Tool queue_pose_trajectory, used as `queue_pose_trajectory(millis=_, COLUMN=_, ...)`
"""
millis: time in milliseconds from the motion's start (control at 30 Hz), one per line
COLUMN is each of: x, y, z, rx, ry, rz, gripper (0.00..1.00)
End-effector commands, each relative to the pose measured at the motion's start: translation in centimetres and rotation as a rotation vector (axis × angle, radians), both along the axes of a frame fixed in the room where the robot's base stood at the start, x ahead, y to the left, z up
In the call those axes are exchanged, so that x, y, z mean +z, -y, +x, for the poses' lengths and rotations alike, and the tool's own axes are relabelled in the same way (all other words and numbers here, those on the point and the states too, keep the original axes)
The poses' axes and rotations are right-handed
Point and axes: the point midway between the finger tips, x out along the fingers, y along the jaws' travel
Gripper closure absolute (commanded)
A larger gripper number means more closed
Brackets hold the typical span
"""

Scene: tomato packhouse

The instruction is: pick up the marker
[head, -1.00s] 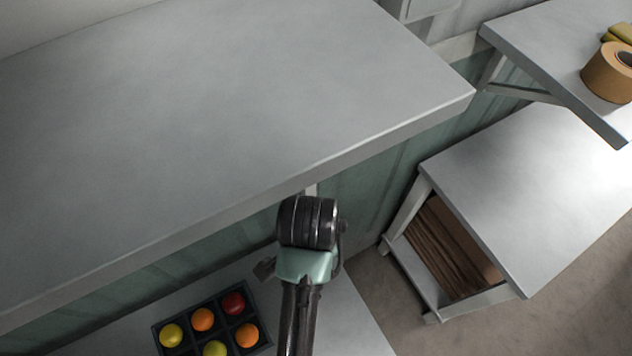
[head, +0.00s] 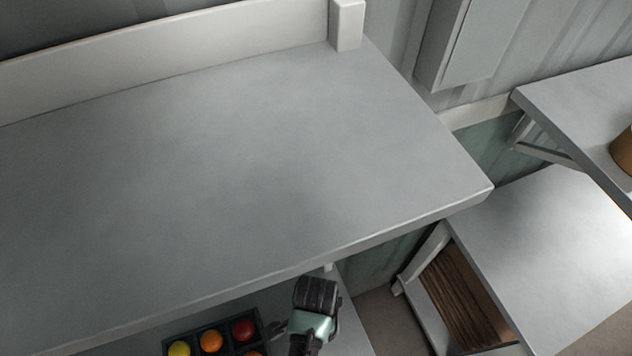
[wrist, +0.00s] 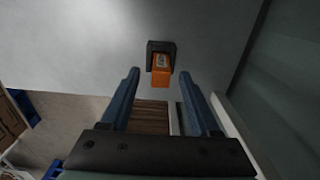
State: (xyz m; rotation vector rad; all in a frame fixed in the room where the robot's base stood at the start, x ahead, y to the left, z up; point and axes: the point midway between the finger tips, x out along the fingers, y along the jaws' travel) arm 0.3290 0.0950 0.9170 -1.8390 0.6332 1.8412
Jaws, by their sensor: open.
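I cannot make out a marker for certain in either view. In the wrist view an orange block-like thing with a dark grey part behind it (wrist: 161,63) is at the upper middle, against a pale grey surface. My gripper (wrist: 159,74) has its two blue fingers spread wide, with nothing held between them. The orange thing appears in line with the gap between the fingertips; its distance from them is unclear. In the head view part of my arm shows at the lower middle, and the fingers cannot be made out.
A large bare grey worktop (head: 250,170) fills the head view's middle, with a raised white back edge (head: 180,50). Below its front edge, a dark divided tray (head: 193,331) holds red, orange and yellow round fruit. A lower table (head: 545,250) with brown stacked sheets (head: 457,305) stands right.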

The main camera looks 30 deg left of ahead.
Motion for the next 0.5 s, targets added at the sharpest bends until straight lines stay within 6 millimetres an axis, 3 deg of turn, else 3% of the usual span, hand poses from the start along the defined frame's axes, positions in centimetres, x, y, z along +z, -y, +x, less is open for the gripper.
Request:
queue_pose_trajectory(millis=200, x=-1.9, y=0.0, z=0.1, rx=0.0, ry=0.001, rz=-0.001, gripper=0.38)
queue_pose_trajectory(millis=433, x=-2.1, y=0.0, z=0.1, rx=0.0, ry=0.001, rz=0.0, gripper=0.38)
queue_pose_trajectory(millis=500, x=-2.1, y=0.0, z=0.1, rx=0.0, ry=0.001, rz=0.0, gripper=0.46)
